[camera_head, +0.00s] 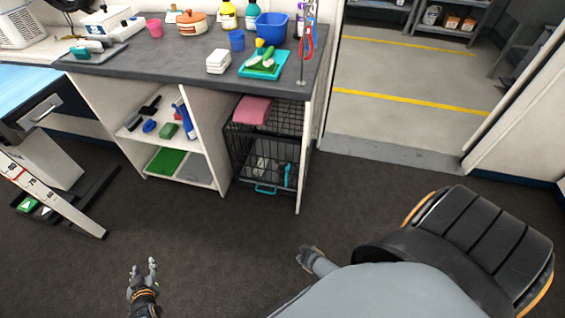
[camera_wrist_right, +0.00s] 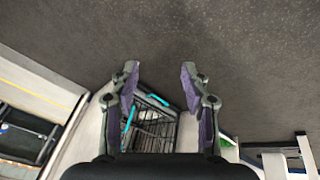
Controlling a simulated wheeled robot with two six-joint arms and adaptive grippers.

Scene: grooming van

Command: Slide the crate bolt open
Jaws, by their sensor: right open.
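The black wire crate (camera_head: 240,149) stands in the right bay under the counter, a pink folded cloth (camera_head: 252,110) on top. Teal parts show on its front: a handle-like loop (camera_head: 266,189) low down and a small piece (camera_head: 288,173) at the right. I cannot tell for sure which is the bolt. In the right wrist view the crate (camera_wrist_right: 150,128) appears turned over, beyond my right gripper (camera_wrist_right: 158,78), which is open and empty. My left gripper (camera_head: 143,268) is open and empty above the floor, well in front of the shelves.
The counter (camera_head: 180,62) above holds bottles, a blue bucket (camera_head: 272,27) and a teal tray (camera_head: 264,66). A side panel (camera_head: 305,150) borders the crate's right. An open shelf (camera_head: 160,140) with brushes is at its left. The dark floor in front is clear.

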